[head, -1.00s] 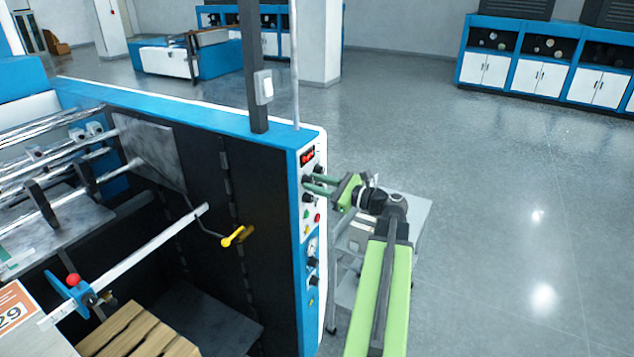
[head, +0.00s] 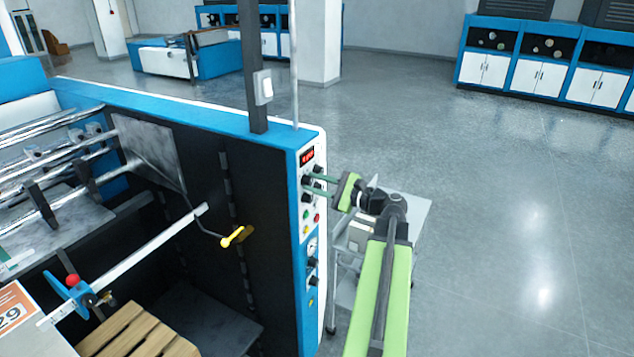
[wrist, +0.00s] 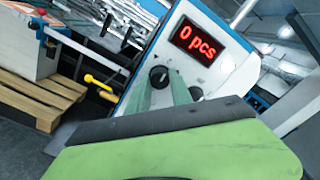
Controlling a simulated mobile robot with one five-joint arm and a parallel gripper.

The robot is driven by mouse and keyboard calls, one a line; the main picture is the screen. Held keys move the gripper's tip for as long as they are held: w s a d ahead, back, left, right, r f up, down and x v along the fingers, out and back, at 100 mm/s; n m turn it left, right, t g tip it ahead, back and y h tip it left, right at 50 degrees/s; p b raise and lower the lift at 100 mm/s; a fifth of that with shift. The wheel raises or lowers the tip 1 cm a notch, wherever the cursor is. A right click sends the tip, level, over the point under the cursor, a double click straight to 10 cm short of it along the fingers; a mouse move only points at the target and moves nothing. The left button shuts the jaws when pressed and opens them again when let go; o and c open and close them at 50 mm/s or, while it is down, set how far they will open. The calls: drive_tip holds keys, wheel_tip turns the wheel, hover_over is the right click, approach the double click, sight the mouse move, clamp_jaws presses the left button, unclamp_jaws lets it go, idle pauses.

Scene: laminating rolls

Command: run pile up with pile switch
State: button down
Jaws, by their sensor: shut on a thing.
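The machine's control panel (head: 309,235) is a white, blue-edged face on the end of the machine. My gripper (head: 312,185) reaches it from the right. In the wrist view its two green fingers (wrist: 160,85) close around a black rotary knob (wrist: 159,76) below the red display, which reads "0 pcs" (wrist: 198,43). A second black knob (wrist: 196,93) sits to the right, outside the fingers. Knob labels are not legible, so I cannot tell which is the pile switch.
A yellow-handled crank (head: 235,236) sticks out from the machine's dark side. A grey cart (head: 415,215) stands close behind my arm. Blue and white cabinets (head: 540,72) line the far wall. Open floor lies to the right.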

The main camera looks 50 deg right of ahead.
drive_tip(key=shift+d, duration=0.1)
drive_tip(key=c, duration=1.1)
unclamp_jaws()
drive_tip(key=shift+c, duration=0.2)
drive_tip(key=v, duration=1.7)
drive_tip(key=shift+s, duration=0.2)
